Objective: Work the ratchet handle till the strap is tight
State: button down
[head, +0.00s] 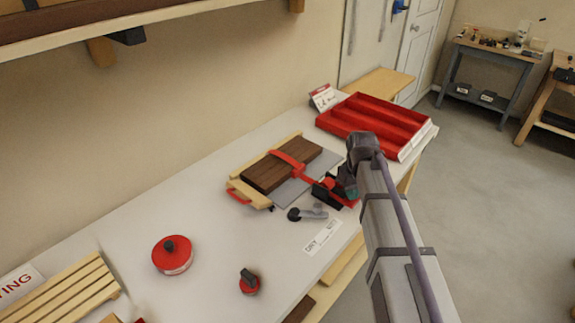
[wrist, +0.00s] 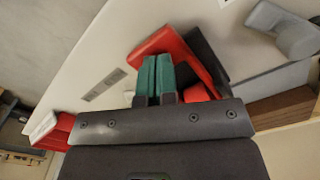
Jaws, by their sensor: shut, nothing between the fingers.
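The red strap (head: 290,160) runs over a dark brown wooden block (head: 268,174) on a pale wooden frame, down to the ratchet at its right end. The ratchet shows red metal parts and a black handle (head: 325,196). In the wrist view the red ratchet part (wrist: 172,48) and the black handle (wrist: 204,50) lie just beyond my fingers. My gripper (head: 347,187) is at the ratchet, its teal fingers (wrist: 155,75) pressed together with nothing between them. Whether they touch the ratchet I cannot tell. My arm and fingers hide part of the ratchet.
A red divided tray (head: 372,122) stands at the back right of the bench. A grey lever-like part with a black knob (head: 306,214) and a label (head: 323,237) lie in front of the ratchet. Red lidded pieces (head: 173,256) and a slatted rack (head: 62,294) are at the left.

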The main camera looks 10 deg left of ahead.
notch_tip(320, 180, up, 8)
jog(key=p, duration=0.7)
jog(key=shift+w+a, duration=0.3)
jog(key=shift+a, duration=0.1)
jog(key=shift+f, duration=0.15)
jog(key=f+b, duration=0.7)
jog(key=f, duration=0.1)
jog(key=shift+s+d+b, duration=0.3)
jog(key=shift+d, duration=0.1)
notch_tip(320, 180, up, 8)
jog(key=p, duration=0.8)
jog(key=shift+w+a, duration=0.3)
jog(key=shift+a, duration=0.1)
jog(key=shift+r, duration=0.1)
notch_tip(320, 180, up, 5)
jog(key=p, duration=0.5)
